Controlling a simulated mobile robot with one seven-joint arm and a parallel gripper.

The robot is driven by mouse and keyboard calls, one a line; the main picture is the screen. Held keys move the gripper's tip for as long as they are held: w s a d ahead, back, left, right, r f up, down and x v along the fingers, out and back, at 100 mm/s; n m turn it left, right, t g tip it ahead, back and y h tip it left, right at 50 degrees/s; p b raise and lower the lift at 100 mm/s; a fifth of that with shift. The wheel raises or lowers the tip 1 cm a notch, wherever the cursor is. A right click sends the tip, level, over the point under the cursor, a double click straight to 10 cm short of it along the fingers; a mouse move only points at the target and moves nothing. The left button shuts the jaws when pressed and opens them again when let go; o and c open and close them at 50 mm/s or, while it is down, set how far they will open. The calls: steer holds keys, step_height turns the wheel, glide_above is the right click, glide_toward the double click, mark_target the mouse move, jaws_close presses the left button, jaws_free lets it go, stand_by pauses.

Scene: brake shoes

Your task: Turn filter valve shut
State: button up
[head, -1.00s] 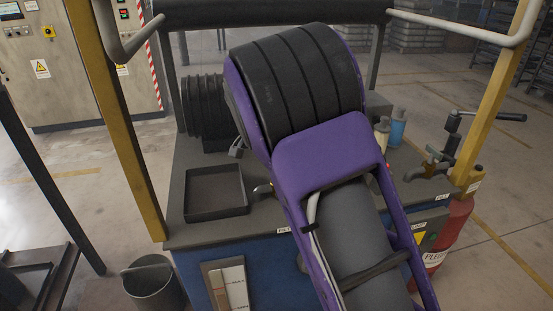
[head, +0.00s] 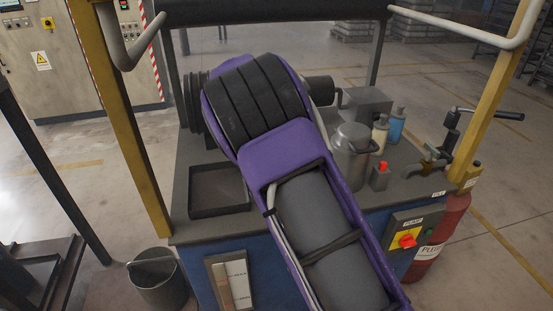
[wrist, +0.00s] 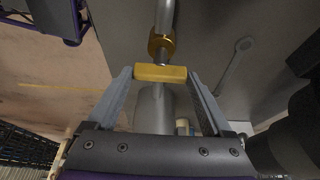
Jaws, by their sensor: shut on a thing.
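In the wrist view, the filter valve shows a brass body (wrist: 161,44) on a grey pipe (wrist: 165,14). Its yellow handle (wrist: 160,72) lies crosswise between the two fingertips of my gripper (wrist: 160,76), and both fingers touch its ends. My gripper is shut on this handle. In the head view, my purple and black arm covers the gripper, the valve and the handle.
A shallow dark tray (head: 218,190) lies left of my arm. To the right stand a metal pot (head: 352,155), bottles (head: 396,125), a tap (head: 432,160) and a red pump switch (head: 407,241). A grey bucket (head: 158,280) is on the floor at left.

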stand_by(0.3)
steer(key=o, duration=1.1)
steer(key=shift+o, duration=0.2)
steer(key=p+v, duration=0.2)
steer(key=v, duration=1.5)
steer(key=shift+a+r, duration=0.15)
steer(key=shift+a, duration=0.05)
